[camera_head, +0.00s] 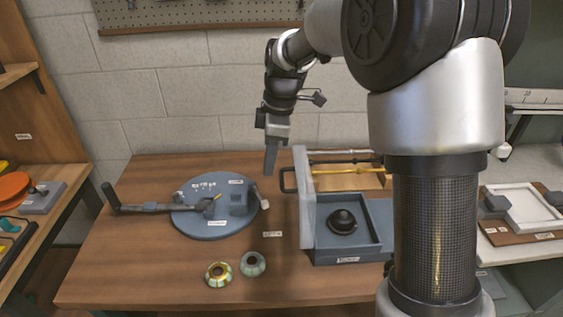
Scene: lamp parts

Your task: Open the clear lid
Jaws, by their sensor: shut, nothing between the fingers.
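The clear lid (305,205) is a pale see-through panel. It stands upright along the left edge of a blue-grey box (374,246). A dark handle (283,181) sticks out from the lid's left face. The box lies open at the top, and a round black object (343,221) rests inside it. My gripper (269,172) is shut and empty. It points down, to the left of the lid and its handle, above the back of the table. The box's right side is partly hidden by my arm.
A round blue-grey base (203,228) with a black lamp arm (130,207) sits at left. Two small ring-shaped parts, one yellow-patterned (218,273) and one grey-green (252,264), lie in front. A wooden tray (345,180) stands behind the box. The table's front left (130,275) is clear.

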